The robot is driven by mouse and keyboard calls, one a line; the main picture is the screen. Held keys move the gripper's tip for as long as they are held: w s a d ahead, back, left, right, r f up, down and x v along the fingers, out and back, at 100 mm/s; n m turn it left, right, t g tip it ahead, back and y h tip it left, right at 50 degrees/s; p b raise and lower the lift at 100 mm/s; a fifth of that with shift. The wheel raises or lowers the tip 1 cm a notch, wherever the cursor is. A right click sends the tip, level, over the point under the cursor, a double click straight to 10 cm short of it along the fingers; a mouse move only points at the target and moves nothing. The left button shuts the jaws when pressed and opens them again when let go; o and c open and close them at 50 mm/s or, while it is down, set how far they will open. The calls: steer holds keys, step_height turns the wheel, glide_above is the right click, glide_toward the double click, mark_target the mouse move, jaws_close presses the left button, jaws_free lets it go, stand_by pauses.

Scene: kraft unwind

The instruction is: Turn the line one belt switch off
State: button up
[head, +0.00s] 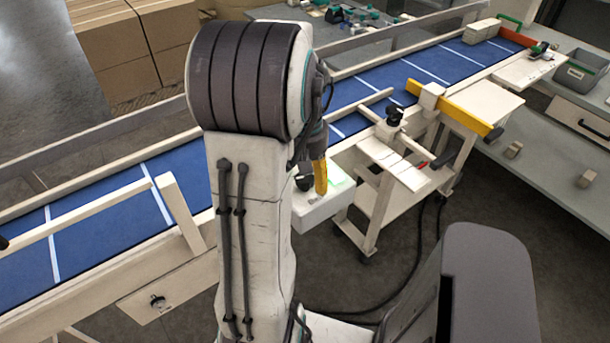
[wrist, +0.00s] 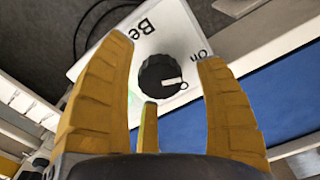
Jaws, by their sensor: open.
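The belt switch is a black round knob (wrist: 160,78) on a white box (wrist: 178,30) in the wrist view. Its white pointer mark faces right, toward a small ring, with the printed "On" just above that. Large letters starting "Be" are partly cut off.
The blue conveyor belt (head: 105,210) runs behind the box with pale rails. A white cart (head: 385,165) with a yellow bar (head: 465,113) stands to the right. A grey bench (head: 550,165) with a grey bin (head: 581,75) is farther right. Cardboard boxes (head: 120,45) stand behind.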

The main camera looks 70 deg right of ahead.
steer(key=shift+o, duration=0.2)
steer(key=c, duration=1.2)
steer(key=shift+c, duration=0.2)
steer(key=shift+m, duration=0.3)
steer(key=m, duration=0.3)
steer(key=shift+f+b, duration=0.1)
steer(key=shift+b, duration=0.25)
steer(key=m, duration=0.3)
steer(key=shift+m, duration=0.3)
steer(key=m+b, duration=0.1)
steer(key=m, duration=0.5)
steer(key=shift+a, duration=0.1)
steer(key=shift+m, duration=0.5)
